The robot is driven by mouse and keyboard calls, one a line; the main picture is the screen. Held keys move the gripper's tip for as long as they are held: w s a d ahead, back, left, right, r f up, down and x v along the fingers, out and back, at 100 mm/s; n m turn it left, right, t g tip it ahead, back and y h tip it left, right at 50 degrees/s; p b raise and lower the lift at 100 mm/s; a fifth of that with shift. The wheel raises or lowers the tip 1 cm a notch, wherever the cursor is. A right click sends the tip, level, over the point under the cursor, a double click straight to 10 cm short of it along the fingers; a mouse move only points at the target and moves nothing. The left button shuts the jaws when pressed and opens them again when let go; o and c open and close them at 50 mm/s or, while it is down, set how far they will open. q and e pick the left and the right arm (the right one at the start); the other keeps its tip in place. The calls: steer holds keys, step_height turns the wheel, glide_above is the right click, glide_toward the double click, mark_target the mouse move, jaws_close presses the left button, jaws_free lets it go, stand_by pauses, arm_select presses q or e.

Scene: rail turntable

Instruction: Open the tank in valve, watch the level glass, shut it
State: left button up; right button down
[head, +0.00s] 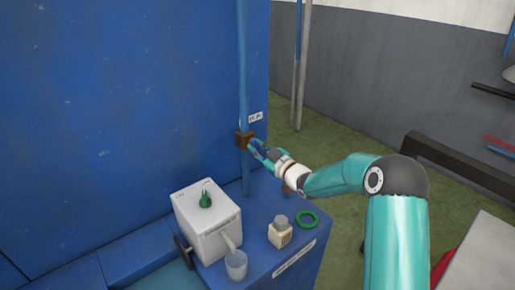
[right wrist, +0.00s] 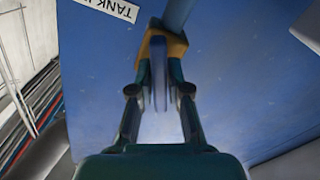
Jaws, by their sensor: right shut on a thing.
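The tank in valve is a brown, brass-like body (head: 241,140) on the upright blue pipe (head: 243,60), and it also shows in the right wrist view (right wrist: 172,44). A small white label (head: 255,117) is beside it; the same label reads "TANK" with the rest cut off in the right wrist view (right wrist: 112,8). My right gripper (head: 256,147) is at the valve, its fingers shut on a thin grey-blue lever (right wrist: 159,85) below the valve body. I cannot tell how far the lever is turned. I cannot make out a level glass. My left gripper is not in view.
Below stands a blue bench with a white box (head: 208,215) bearing a green knob (head: 205,200), a clear cup (head: 236,265) under its spout, a cream bottle (head: 280,233) and a green ring (head: 307,219). A big blue wall (head: 120,100) fills the left.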

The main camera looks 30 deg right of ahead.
steer(key=shift+f+m+b, duration=0.2)
steer(key=shift+m+b, duration=0.1)
steer(key=shift+b, duration=0.2)
steer(key=shift+m+b, duration=0.9)
steer(key=shift+b, duration=0.15)
steer(key=shift+m+b, duration=0.3)
steer(key=shift+m, duration=0.2)
steer(key=shift+r+m, duration=0.15)
steer(key=shift+m, duration=0.75)
steer(key=c, duration=1.2)
jaws_free()
